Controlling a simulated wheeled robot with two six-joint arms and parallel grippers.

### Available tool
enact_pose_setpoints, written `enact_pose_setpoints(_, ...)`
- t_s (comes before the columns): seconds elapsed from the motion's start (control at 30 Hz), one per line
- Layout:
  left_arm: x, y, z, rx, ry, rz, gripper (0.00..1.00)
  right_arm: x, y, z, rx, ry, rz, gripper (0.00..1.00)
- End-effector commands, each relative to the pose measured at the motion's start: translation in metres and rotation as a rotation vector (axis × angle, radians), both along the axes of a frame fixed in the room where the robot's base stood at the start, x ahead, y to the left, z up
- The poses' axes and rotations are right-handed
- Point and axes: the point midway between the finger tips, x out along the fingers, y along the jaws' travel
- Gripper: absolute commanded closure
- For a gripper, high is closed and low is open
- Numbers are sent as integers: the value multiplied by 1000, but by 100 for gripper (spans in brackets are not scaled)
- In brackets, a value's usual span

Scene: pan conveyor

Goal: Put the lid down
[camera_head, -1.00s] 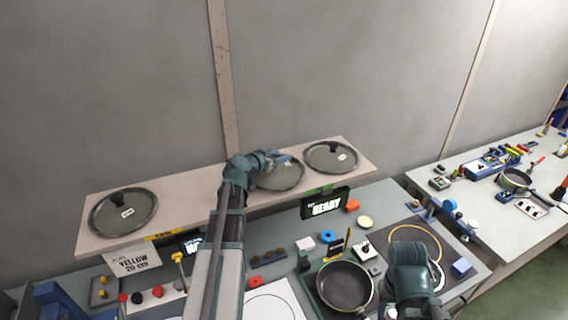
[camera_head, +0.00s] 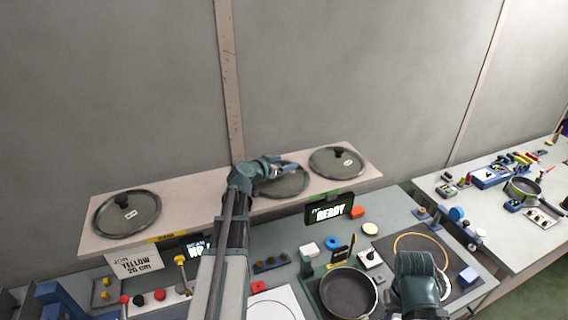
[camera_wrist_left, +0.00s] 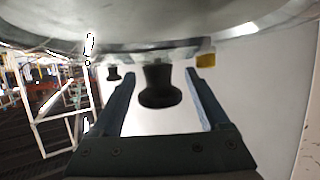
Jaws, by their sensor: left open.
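Three glass lids with dark knobs lie on the raised shelf (camera_head: 225,205): the left lid (camera_head: 140,218), the middle lid (camera_head: 288,186) and the right lid (camera_head: 340,166). My left gripper (camera_head: 275,165) is at the middle lid and covers part of it. In the left wrist view my left gripper (camera_wrist_left: 157,85) is open, with one finger on each side of a dark lid knob (camera_wrist_left: 160,92). Gaps show between knob and fingers. The lid's underlying disc fills the top of that view. My right arm is at lower right; its gripper does not show.
Below the shelf, a dark pan (camera_head: 348,292) stands on the workbench near my right arm. Small parts crowd the bench. Another table (camera_head: 440,208) stands at right.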

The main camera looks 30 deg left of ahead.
Motion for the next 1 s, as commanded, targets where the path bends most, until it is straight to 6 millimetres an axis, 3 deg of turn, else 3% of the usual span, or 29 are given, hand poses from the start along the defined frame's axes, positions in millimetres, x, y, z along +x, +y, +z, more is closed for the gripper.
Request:
enact_pose_setpoints(0.5, -92, 10, 36, 0, 0, 2, 21, 0, 0, 36, 1, 1, -3, 55)
enact_pose_setpoints(0.7, -109, 12, 41, 0, 0, 1, 21, 0, 0, 41, 1, 1, -2, 55)
enact_pose_setpoints(1.0, -112, 13, 41, 0, 0, 0, 21, 0, 0, 41, 1, 1, -2, 55)
